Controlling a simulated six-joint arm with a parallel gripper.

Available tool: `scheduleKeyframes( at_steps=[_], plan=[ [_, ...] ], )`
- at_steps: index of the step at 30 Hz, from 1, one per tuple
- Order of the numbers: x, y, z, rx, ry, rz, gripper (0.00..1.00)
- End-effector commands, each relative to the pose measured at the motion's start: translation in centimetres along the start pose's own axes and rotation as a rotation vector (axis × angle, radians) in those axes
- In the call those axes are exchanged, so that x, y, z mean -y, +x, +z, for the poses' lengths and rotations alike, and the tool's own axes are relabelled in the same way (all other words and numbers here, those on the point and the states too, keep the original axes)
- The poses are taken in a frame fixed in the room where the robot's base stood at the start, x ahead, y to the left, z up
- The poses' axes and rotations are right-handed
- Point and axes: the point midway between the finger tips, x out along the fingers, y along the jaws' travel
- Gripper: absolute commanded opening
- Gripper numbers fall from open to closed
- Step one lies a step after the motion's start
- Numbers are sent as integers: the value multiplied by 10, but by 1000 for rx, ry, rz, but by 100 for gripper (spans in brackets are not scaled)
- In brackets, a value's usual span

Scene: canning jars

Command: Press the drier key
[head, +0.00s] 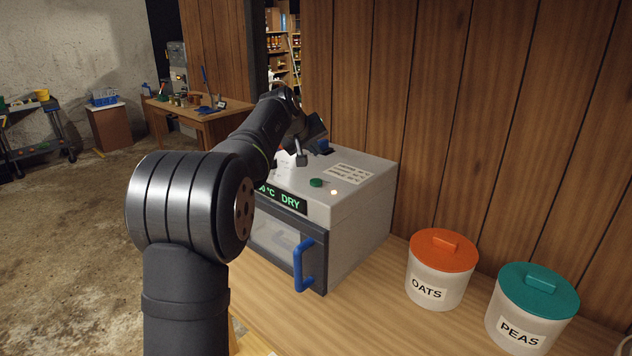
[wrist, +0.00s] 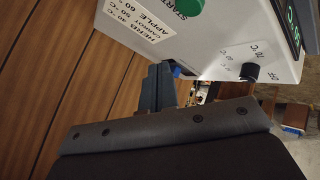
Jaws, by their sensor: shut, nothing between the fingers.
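The drier is a pale grey box (head: 357,220) on the wooden bench, with a blue door handle (head: 304,264). Its green display (head: 281,197) reads "DRY" beside a partly hidden °C figure. The round green key (head: 316,183) is on top near the front edge; in the wrist view it shows at the top edge, cut off and marked START (wrist: 183,6). My gripper (head: 301,160) is shut and empty, behind and left of the key in the head view. Its fingers also show in the wrist view (wrist: 160,75), apart from the key in the picture.
A lit lamp (head: 334,192) and a settings label (head: 349,172) are near the key. A black knob (wrist: 250,72) is on the drier. Oats (head: 427,284) and peas (head: 516,326) canisters stand to the right. A wooden wall (head: 440,120) rises behind.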

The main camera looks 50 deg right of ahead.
Motion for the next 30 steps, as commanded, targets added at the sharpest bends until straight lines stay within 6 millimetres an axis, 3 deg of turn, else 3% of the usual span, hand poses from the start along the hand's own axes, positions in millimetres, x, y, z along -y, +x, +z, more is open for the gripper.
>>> scheduleKeyframes(
  at_steps=[12, 30],
  plan=[
    [27, 37, 27, 1, 0, -1, 0],
    [31, 42, 31, -1, 1, -1, 0]
  ],
)
